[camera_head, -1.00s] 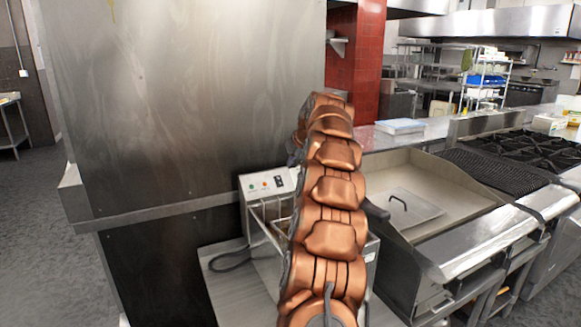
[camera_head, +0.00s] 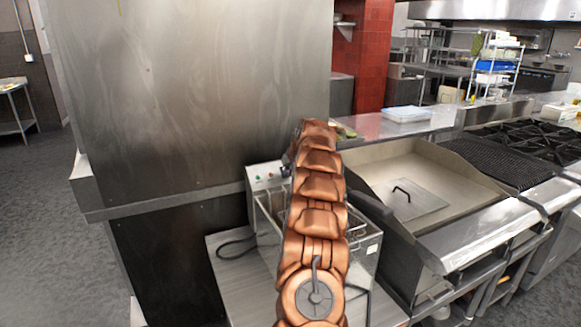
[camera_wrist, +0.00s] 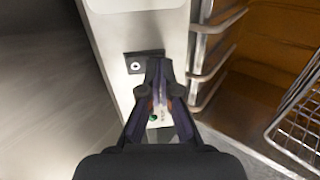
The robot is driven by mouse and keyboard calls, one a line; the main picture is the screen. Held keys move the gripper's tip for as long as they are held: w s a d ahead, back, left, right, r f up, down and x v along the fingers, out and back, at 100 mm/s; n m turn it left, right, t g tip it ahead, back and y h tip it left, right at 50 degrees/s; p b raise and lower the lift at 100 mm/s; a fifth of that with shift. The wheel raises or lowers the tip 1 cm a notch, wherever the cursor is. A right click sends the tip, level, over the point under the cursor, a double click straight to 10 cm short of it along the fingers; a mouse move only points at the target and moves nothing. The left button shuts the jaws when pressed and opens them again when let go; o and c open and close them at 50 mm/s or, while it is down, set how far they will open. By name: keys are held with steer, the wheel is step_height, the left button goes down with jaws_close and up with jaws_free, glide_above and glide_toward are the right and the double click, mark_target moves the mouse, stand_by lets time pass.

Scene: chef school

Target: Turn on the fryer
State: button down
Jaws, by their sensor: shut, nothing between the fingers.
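The fryer's metal control box (camera_head: 264,174) stands at the back of the fryer, against the steel cabinet, with small indicators on its face. The fryer tub (camera_head: 366,254) is partly hidden behind my arm. In the wrist view, the pale control panel (camera_wrist: 112,58) has a black switch plate (camera_wrist: 133,64) with a round pale centre. A green indicator (camera_wrist: 153,118) shows by my fingers. My gripper (camera_wrist: 158,70) is shut and empty, its tips over the panel just right of the switch plate. I cannot tell whether they touch it. The head view mostly hides the gripper behind my arm.
Brown oil (camera_wrist: 268,55) fills the tub right of the panel, with a wire basket (camera_wrist: 300,125) at the right edge. A tall steel cabinet (camera_head: 190,90) stands left of the fryer. A flat griddle (camera_head: 455,190) and a burner range (camera_head: 525,145) stand to the right.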

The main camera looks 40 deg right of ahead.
steer(key=shift+w+f+t+b, duration=0.15)
steer(key=shift+f+t+b, duration=0.3)
steer(key=shift+b, duration=1.75)
steer(key=shift+r+p, duration=0.2)
steer(key=shift+p, duration=0.1)
steer(key=shift+r, duration=0.15)
steer(key=shift+r, duration=0.65)
steer(key=shift+s+r+b, duration=0.2)
steer(key=shift+s+b, duration=0.15)
steer(key=shift+b, duration=0.1)
steer(key=s+a+f+b+v, duration=0.1)
steer(key=b+v, duration=0.2)
steer(key=v, duration=1)
steer(key=shift+s+f+b, duration=0.2)
steer(key=shift+b, duration=0.15)
